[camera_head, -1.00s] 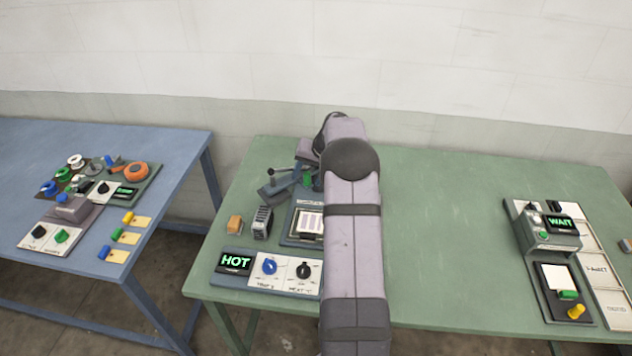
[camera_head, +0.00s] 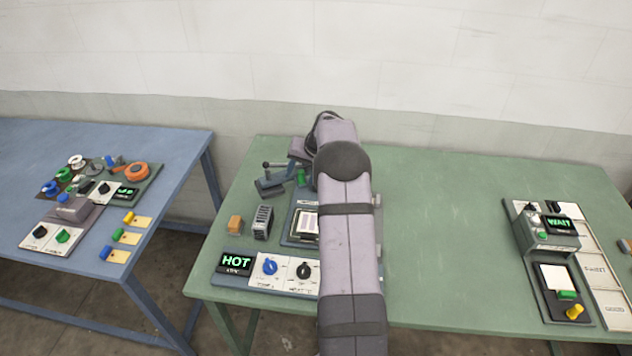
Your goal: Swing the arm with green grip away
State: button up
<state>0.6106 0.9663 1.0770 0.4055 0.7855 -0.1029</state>
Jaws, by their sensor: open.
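The green grip (camera_head: 301,177) shows as a small upright green piece at the back of the press on the green table, just left of my arm. A grey-blue arm part (camera_head: 270,187) lies left of it, with a dark-knobbed bar above. My gripper (camera_head: 298,165) is open at the end of my wrist, by the green grip; its fingers are small and hard to make out. I cannot tell whether they touch the grip. My forearm hides the right part of the press (camera_head: 290,238), whose pale striped pad partly shows.
A WAIT station (camera_head: 550,240) is far right. The table between is clear.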

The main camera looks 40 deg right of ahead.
aim_at(301, 170)
jog(key=shift+w, duration=0.1)
jog(key=shift+w+a, duration=0.2)
jog(key=shift+w, duration=0.25)
jog(key=shift+s+d, duration=0.25)
dwell(0.4)
jog(key=shift+r+p, duration=2.5)
jog(key=shift+r, duration=1.3)
